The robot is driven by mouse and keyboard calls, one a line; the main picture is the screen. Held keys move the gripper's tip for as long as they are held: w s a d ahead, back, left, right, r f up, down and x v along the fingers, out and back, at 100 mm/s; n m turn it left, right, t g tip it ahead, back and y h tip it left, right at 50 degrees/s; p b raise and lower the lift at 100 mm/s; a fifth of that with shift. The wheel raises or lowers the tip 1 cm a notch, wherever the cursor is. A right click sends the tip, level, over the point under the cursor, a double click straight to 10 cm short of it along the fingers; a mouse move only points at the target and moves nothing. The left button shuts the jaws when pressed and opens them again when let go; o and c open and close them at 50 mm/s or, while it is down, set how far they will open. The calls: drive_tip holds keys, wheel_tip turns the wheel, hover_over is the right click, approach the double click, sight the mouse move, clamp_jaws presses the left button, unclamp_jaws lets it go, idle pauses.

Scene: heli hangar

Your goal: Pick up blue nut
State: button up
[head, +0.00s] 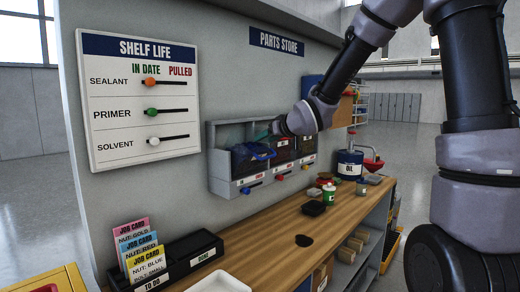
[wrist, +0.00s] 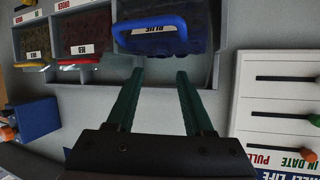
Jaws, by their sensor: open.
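No single blue nut can be made out. In the wrist view a bin labelled BLUE (wrist: 154,29) has a raised blue handle (wrist: 150,22) across its front and dark blue contents that I cannot resolve. The fingertips point toward the rack just by the blue bin's front; contact cannot be told. In the head view my gripper (head: 262,135) is at the rack, partly hidden by my wrist.
A bin labelled RED (wrist: 82,49) and another bin (wrist: 32,42) sit beside the blue one. The SHELF LIFE board (head: 140,98) hangs to the rack's left. Below, the wooden counter (head: 265,235) holds job cards (head: 142,255), a green can (head: 329,194) and a drum (head: 350,165).

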sight(255, 146)
drive_tip(key=x, duration=0.8)
drive_tip(key=shift+w+a+f, duration=0.15)
drive_tip(key=shift+w, duration=0.1)
clamp_jaws()
